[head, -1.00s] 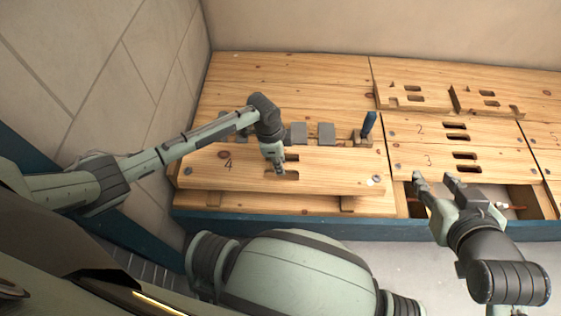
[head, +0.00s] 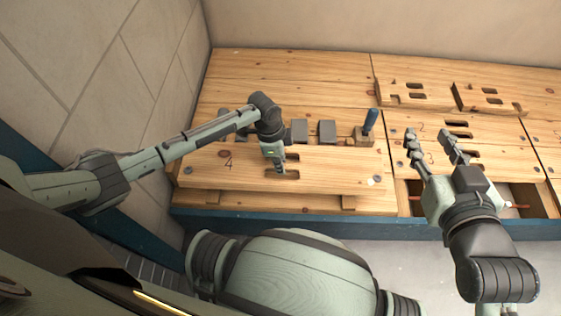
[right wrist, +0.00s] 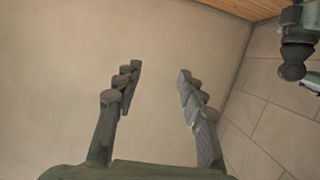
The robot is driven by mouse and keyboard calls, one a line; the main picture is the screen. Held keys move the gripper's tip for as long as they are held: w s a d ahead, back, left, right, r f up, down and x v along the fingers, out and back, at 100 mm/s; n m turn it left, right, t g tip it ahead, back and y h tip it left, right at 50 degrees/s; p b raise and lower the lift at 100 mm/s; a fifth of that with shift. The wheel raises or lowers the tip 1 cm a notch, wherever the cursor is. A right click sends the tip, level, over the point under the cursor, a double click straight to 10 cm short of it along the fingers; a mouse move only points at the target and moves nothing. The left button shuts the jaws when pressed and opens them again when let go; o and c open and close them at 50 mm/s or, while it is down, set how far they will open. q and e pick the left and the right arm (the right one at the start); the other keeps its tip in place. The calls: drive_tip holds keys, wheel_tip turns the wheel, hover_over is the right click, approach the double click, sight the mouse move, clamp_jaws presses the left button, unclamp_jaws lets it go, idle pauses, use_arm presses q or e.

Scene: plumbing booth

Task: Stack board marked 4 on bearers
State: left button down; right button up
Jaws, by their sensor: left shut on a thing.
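The board marked 4 (head: 335,167) is a long pale wooden plank with hand slots near its middle, at the centre left of the head view. It lies over wooden bearers, whose ends show below its front edge at the left (head: 213,197) and right (head: 348,201). I cannot tell whether it touches them. My left gripper (head: 279,169) is shut on board 4 at its slots, with the fingertips partly hidden.
Board 3 (head: 490,167) lies beside an open gap in the floor with a copper-coloured pipe. Slotted wooden pieces (head: 415,96) lie at the back. A blue-handled tool (head: 370,121) stands just behind board 4, near grey blocks (head: 327,131). A tiled wall bounds the left.

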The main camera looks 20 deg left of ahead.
use_arm(q)
drive_tip(key=shift+f+b, duration=0.4)
drive_tip(key=shift+b, duration=0.05)
drive_tip(key=shift+f, duration=0.15)
drive_tip(key=shift+f+b, duration=0.2)
drive_tip(key=shift+b, duration=0.25)
drive_tip(key=shift+f+b, duration=1.2)
drive_tip(key=shift+b, duration=0.1)
use_arm(e)
drive_tip(key=s+a+r+t+y, duration=0.1)
drive_tip(key=r+t, duration=0.3)
drive_tip(key=r, duration=0.4)
drive_tip(key=s+a+r+t+y, duration=0.1)
drive_tip(key=a+r+t+y, duration=0.2)
drive_tip(key=r+t, duration=0.2)
wheel_tip(320, 180, up, 3)
drive_tip(key=shift+a+r+y, duration=0.2)
drive_tip(key=shift+a+y, duration=0.1)
drive_tip(key=shift+y, duration=0.1)
use_arm(q)
drive_tip(key=shift+p, duration=0.85)
use_arm(e)
drive_tip(key=shift+s+r, duration=0.1)
drive_tip(key=shift+r, duration=0.6)
